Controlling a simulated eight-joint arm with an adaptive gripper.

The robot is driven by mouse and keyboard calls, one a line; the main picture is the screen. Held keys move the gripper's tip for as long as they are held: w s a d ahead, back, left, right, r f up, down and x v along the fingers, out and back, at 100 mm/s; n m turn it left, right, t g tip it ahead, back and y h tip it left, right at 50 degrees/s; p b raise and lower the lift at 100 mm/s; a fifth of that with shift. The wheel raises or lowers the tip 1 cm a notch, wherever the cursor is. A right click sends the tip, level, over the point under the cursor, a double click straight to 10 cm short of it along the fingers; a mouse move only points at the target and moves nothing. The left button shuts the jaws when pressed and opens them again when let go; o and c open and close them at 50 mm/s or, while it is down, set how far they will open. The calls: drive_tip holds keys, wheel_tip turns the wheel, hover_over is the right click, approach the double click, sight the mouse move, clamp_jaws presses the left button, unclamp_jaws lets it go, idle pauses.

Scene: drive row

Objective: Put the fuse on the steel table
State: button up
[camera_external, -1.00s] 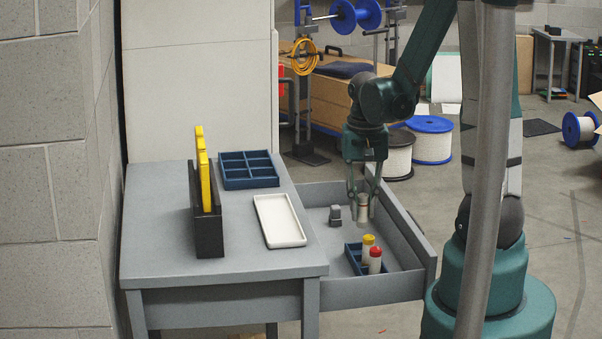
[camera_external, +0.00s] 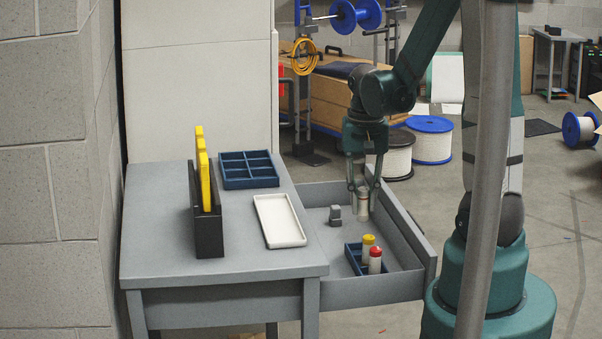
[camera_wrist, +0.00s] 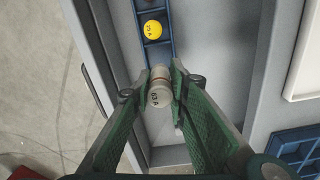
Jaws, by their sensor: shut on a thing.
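My gripper (camera_external: 362,187) is shut on a pale cylindrical fuse (camera_external: 362,205), holding it upright over the open drawer. In the wrist view the fuse (camera_wrist: 160,94) sits between my fingertips (camera_wrist: 158,84), its whitish end marked with what looks like "63 A". A darker band shows on its side. The grey steel table (camera_external: 165,235) stands to the left of the drawer, with bare top at its front left. Two other fuses, one yellow-capped (camera_external: 368,246) and one red-capped (camera_external: 375,262), stand in a small blue rack (camera_external: 352,256) in the drawer.
The drawer (camera_external: 400,285) has raised walls; a small grey block (camera_external: 335,215) stands in it. On the table are a white tray (camera_external: 280,221), a blue compartment tray (camera_external: 248,184) and a black holder (camera_external: 208,240) with upright yellow pieces (camera_external: 204,170).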

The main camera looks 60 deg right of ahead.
drive_tip(key=shift+r, duration=0.1)
wheel_tip(320, 180, up, 26)
drive_tip(key=w+a+r+p, duration=0.1)
drive_tip(key=w+a+p, duration=0.4)
drive_tip(key=w+a, duration=0.8)
drive_tip(key=w+a+r+p, duration=0.1)
drive_tip(key=w+a+p, duration=0.6)
drive_tip(key=w, duration=1)
drive_tip(key=w+a+f+p, duration=0.1)
drive_tip(key=w+a, duration=0.2)
drive_tip(key=a, duration=0.5)
drive_tip(key=w+a+f+p, duration=0.15)
drive_tip(key=w+a, duration=0.25)
drive_tip(key=a, duration=0.4)
wheel_tip(320, 180, down, 11)
drive_tip(key=b, duration=0.1)
drive_tip(key=shift+s+r, duration=0.15)
drive_tip(key=shift+s, duration=0.05)
drive_tip(key=shift+f, duration=3.1)
